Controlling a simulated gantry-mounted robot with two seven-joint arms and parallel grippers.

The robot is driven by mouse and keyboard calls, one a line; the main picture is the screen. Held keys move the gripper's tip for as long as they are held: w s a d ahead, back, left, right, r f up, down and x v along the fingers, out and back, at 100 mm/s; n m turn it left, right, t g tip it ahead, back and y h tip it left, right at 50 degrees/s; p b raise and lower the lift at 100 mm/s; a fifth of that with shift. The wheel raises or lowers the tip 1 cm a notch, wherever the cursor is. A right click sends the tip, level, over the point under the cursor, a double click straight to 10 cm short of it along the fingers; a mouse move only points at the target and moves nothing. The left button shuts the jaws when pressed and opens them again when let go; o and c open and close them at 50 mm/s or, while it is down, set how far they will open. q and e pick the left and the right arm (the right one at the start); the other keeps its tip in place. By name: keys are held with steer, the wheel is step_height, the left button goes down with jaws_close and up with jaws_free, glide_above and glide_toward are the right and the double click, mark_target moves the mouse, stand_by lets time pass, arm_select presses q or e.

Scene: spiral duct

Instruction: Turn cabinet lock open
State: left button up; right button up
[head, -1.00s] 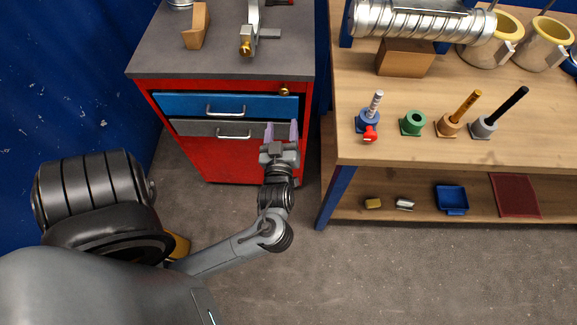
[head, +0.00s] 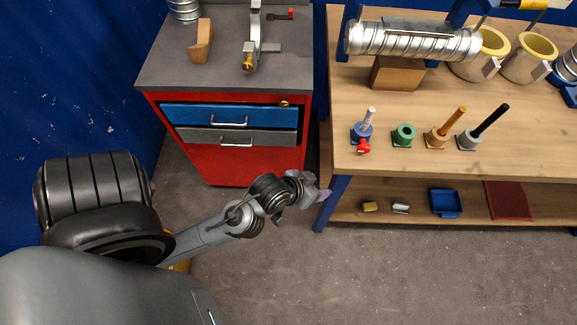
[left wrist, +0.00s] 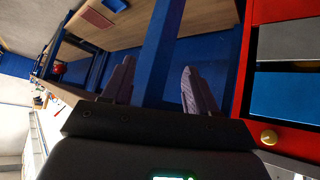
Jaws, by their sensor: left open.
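The red cabinet (head: 240,168) stands at the left of the workbench, with a blue drawer (head: 255,116) above a grey drawer (head: 262,137). A small brass lock (head: 284,104) sits at the upper right of its front. In the left wrist view the lock (left wrist: 268,137) shows as a round brass knob at the lower right. My left gripper (head: 322,194) is in front of the cabinet's lower right, near the bench leg, apart from the lock. Its two fingers also show in the left wrist view (left wrist: 155,88), spread with nothing between them. My right gripper does not show.
The wooden workbench (head: 400,165) is at the right, with its blue leg (head: 333,203) close to my left gripper. Several tool holders and a spiral duct (head: 412,42) are on it. A clamp stand (head: 256,45) is on the cabinet top. The floor in front is clear.

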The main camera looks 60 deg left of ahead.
arm_select(q)
steer(key=s+d+m+g+p, duration=0.2)
steer(key=s+m+g, duration=0.2)
steer(key=s, duration=0.5)
steer(key=shift+s+g+h, duration=0.2)
steer(key=shift+g+h, duration=0.1)
steer(key=shift+g, duration=0.3)
steer(key=shift+r, duration=0.1)
